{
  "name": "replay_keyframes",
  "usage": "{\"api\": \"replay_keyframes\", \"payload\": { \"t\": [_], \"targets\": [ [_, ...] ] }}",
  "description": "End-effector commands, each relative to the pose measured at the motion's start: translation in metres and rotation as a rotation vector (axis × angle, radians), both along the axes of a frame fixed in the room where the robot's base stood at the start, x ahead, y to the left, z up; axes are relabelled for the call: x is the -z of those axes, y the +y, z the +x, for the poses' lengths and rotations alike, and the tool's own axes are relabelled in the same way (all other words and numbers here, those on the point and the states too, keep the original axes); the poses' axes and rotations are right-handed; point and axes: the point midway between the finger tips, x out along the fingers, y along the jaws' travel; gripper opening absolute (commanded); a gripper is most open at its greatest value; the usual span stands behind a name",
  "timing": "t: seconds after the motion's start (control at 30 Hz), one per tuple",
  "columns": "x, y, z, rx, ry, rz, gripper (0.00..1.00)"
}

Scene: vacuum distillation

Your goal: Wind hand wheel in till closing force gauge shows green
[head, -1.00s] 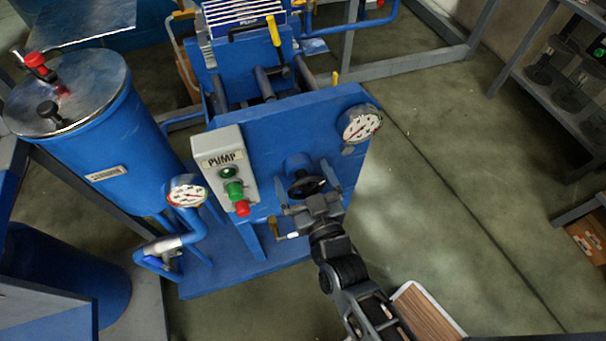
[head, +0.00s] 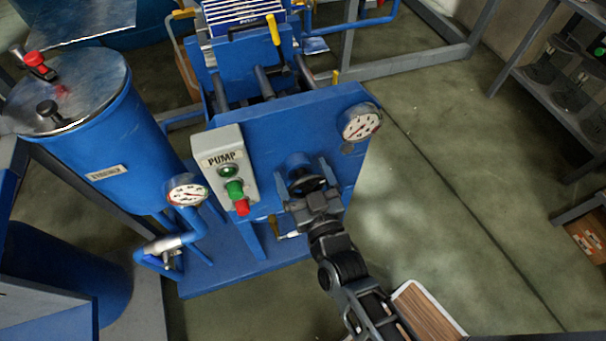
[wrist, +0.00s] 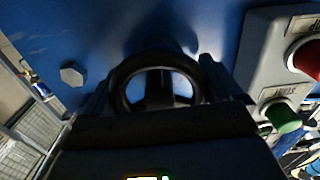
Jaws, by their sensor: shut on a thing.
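The black hand wheel (head: 307,184) sits on the front of the blue press plate (head: 275,135). My gripper (head: 308,186) is shut on the wheel, one finger on either side of it. The wheel also shows in the wrist view (wrist: 158,80), with my fingers at its left and right rim; its lower part is hidden by my gripper. A round white gauge (head: 361,122) is at the plate's upper right. Its needle and any green zone are too small to read, and I cannot tell if it is the closing force gauge.
A grey pump box (head: 225,170) with green and red buttons stands just left of the wheel. A blue cylindrical tank (head: 95,130) and a second gauge (head: 187,190) are further left. A shelf (head: 560,80) stands at the right, with open floor between.

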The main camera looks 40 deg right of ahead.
Motion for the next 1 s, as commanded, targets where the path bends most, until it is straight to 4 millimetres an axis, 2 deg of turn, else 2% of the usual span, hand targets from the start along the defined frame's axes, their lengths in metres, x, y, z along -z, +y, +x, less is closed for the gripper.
{"api": "replay_keyframes", "payload": {
  "t": [0.27, 1.0],
  "targets": [
    [0.0003, 0.0003, -0.0003, -0.002, -0.048, 0.148, 0.62],
    [0.0021, -0.0018, -0.0014, 0.000, -0.250, 0.773, 0.62]
  ]
}}
